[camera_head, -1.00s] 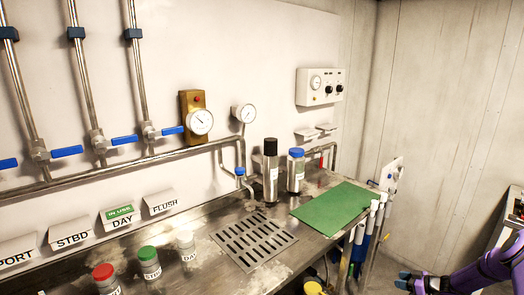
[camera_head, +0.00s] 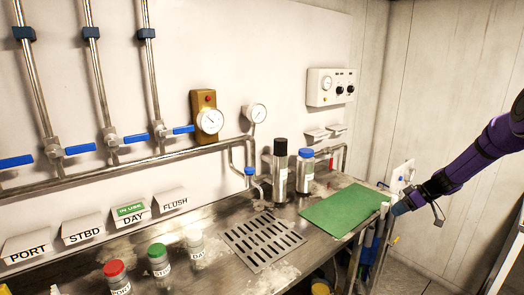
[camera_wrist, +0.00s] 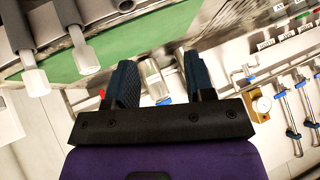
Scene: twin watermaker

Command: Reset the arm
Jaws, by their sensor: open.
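My purple arm comes in from the right in the head view. My gripper (camera_head: 399,209) is beside the right end of the steel bench, near the green mat (camera_head: 342,209). In the wrist view my gripper (camera_wrist: 160,82) shows its two dark blue fingers apart, with nothing held between them. The bench, mat and bottles show beyond the fingers there, tilted.
A black-capped bottle (camera_head: 280,172) and a blue-capped bottle (camera_head: 305,171) stand on the bench behind the mat. Red-capped (camera_head: 117,277), green-capped (camera_head: 158,261) and white-capped (camera_head: 195,246) jars stand at the front left. A drain grate (camera_head: 264,241) lies mid-bench. White pipe ends stand by the bench's right end.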

